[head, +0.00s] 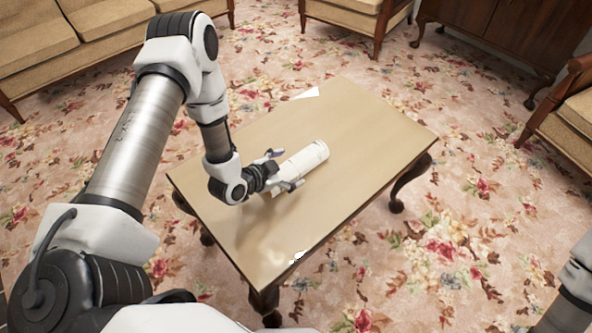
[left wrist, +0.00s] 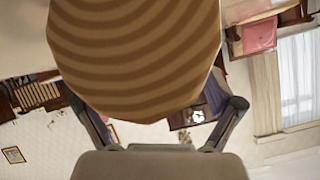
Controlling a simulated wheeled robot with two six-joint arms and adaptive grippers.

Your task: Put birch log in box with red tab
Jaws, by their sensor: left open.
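The birch log (head: 308,160) is a pale, whitish cylinder lying on the tan table (head: 350,115), slanting up to the right. My left gripper (head: 281,170) is open at the log's near left end, with its fingers spread on either side of that end. In the left wrist view the log's ringed brown end (left wrist: 135,50) fills the upper middle, and the spread fingers of my left gripper (left wrist: 160,120) show below it. Whether the fingers touch the log cannot be told. No box with a red tab is in view. My right gripper is not in view.
A white flat patch (head: 307,93) lies at the table's far edge, and a small white spot (head: 298,257) shows at the near edge. The table is otherwise clear. A sofa (head: 95,45) and armchairs (head: 565,125) stand around on the floral carpet (head: 450,240).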

